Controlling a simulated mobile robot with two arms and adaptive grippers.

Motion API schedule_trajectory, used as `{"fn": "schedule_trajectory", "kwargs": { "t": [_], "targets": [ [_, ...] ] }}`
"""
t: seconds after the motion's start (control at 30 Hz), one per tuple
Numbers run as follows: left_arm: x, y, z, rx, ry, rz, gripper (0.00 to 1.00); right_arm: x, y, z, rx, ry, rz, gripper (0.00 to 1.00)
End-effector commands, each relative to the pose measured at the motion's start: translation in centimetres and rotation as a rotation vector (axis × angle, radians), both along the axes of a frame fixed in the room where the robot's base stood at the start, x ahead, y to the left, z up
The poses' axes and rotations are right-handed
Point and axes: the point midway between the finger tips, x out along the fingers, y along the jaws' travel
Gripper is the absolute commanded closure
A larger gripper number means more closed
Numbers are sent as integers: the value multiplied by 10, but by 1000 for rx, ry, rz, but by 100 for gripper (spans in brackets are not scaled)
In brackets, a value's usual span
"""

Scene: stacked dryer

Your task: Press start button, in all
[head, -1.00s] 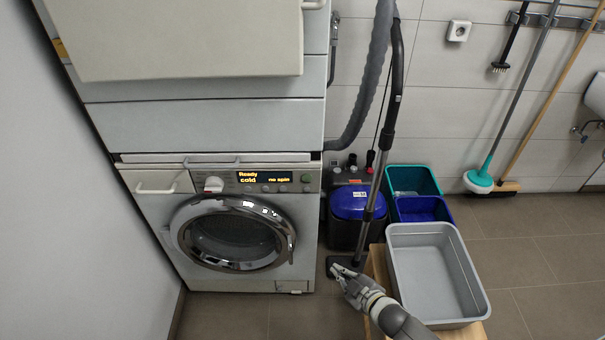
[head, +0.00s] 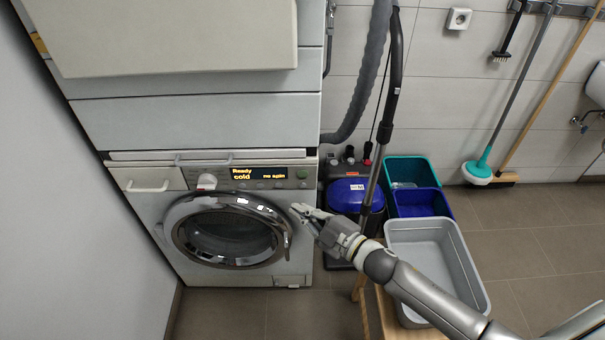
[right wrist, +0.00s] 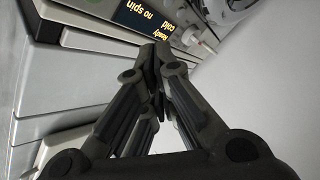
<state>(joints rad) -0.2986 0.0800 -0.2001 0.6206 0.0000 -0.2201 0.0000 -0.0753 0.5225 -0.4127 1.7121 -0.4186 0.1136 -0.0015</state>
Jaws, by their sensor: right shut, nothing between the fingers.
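The washing machine (head: 150,205) stands at the left under a stacked dryer, its round chrome door (head: 225,232) shut. Its lit display (head: 262,173) reads "Ready", "cold", "no spin"; the display also shows in the right wrist view (right wrist: 150,22). A greenish button (head: 302,173) sits right of the display, with small buttons below the display. My right gripper (head: 296,208) is shut and empty, in front of the machine's right side, lower than the panel. In the right wrist view its fingertips (right wrist: 158,55) meet near the panel. My left gripper is not in view.
A vacuum hose and tube (head: 385,125), a blue-lidded vacuum (head: 352,193) and teal and blue bins stand right of the machine. A grey tub (head: 462,245) on a wooden stool is beneath my right arm. Floor in front of the machine is clear.

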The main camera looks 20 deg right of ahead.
Motion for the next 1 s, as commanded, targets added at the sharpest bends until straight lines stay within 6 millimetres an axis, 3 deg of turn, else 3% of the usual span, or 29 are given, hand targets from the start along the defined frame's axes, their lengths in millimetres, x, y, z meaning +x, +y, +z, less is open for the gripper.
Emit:
{"fn": "schedule_trajectory", "kwargs": {
  "t": [0.23, 0.7, 1.0],
  "targets": [
    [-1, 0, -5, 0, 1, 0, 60, 14, -4, -1, -2, -3, 0, 100],
    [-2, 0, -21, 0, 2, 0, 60, 74, -21, -1, -1, -1, -1, 100],
    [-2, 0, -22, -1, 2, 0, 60, 85, -25, 0, 0, 1, -1, 100]
  ]
}}
